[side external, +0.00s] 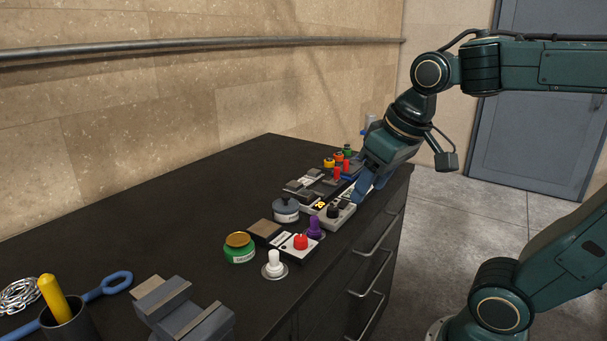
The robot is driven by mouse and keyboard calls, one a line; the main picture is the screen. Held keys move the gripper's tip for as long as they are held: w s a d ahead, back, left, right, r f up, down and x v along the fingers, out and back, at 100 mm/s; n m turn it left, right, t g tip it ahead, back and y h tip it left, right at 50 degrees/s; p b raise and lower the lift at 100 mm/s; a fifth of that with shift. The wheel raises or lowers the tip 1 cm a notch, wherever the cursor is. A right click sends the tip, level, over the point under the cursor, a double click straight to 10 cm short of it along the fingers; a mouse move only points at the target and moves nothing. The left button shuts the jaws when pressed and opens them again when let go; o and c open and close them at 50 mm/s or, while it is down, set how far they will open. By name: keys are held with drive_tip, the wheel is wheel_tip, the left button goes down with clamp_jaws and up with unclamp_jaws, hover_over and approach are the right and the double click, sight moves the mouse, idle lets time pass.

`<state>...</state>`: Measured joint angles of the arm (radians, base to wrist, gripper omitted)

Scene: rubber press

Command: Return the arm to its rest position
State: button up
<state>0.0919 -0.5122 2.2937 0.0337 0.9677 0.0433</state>
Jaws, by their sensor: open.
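My gripper (362,188) is at the right edge of the dark workbench (180,225), low over the far half of its top. It points down and to the left, with blue fingers beside a light grey panel (342,217) that carries a black knob. The fingers are small in the picture, and part of the panel row behind them is hidden. I see nothing held between them. My arm reaches in from the right, bent at the elbow above the bench edge.
Near the gripper stand a purple knob (315,227), a grey round pot (286,208) and a red button (300,242). Several red and yellow pieces stand farther back. A green jar (239,247), a white knob (274,264) and a vise (182,312) are nearer. The bench's left middle is clear.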

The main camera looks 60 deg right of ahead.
drive_tip(key=s+a+f+n+t, duration=0.1)
drive_tip(key=s+a+f+n, duration=0.1)
drive_tip(key=s, duration=0.3)
drive_tip(key=shift+s+a+f+y, duration=0.2)
drive_tip(key=shift+a+f+y, duration=0.1)
drive_tip(key=shift+a+f, duration=0.1)
